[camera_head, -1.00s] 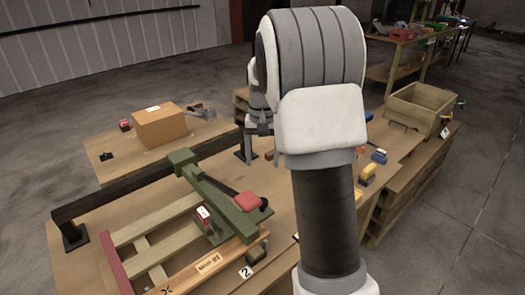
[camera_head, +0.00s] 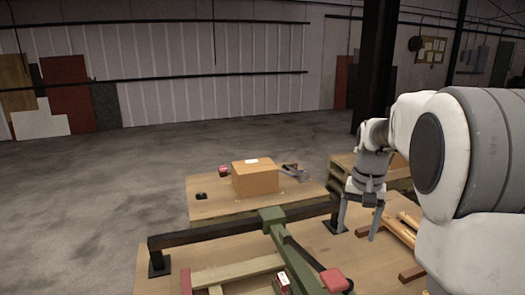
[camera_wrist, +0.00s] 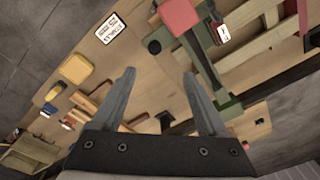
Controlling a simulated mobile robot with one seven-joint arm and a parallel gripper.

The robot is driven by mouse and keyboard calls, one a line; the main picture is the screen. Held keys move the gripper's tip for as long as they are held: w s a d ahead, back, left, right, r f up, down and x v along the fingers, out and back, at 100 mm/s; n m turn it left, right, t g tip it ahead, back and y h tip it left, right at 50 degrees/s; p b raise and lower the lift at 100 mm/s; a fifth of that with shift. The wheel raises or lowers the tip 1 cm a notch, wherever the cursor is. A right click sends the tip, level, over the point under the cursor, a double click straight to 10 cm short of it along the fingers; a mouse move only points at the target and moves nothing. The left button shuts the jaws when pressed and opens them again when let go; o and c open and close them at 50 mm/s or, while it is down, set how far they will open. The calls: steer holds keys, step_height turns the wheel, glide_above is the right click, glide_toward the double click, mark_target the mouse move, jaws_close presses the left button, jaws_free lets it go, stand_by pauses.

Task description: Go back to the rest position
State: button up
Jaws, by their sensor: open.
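My gripper (camera_head: 359,222) is open and empty at the right of the head view, its fingers pointing down above the wooden table (camera_head: 222,258). My white and grey arm fills the right edge of that view. In the wrist view my gripper (camera_wrist: 158,95) shows two spread fingers with nothing between them. The green beam (camera_head: 290,250) with a red block (camera_head: 334,280) lies left of my gripper in the head view. The beam also shows in the wrist view (camera_wrist: 207,75).
A cardboard box (camera_head: 255,180) stands on a farther table. A black rail (camera_head: 240,226) crosses the near table. Orange-brown bars (camera_head: 402,232) lie right of my gripper. The wrist view shows a yellow block (camera_wrist: 76,69) and a white label (camera_wrist: 109,28). The floor at left is clear.

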steer(key=s+a+r+n+t, duration=0.2)
steer(key=s+a+r, duration=0.45)
steer(key=s, duration=0.45)
steer(key=s+a+f+n+t, duration=0.1)
steer(key=s+a+n+t, duration=0.2)
steer(key=s, duration=0.9)
steer(key=shift+s+a+f, duration=0.25)
steer(key=shift+a, duration=0.25)
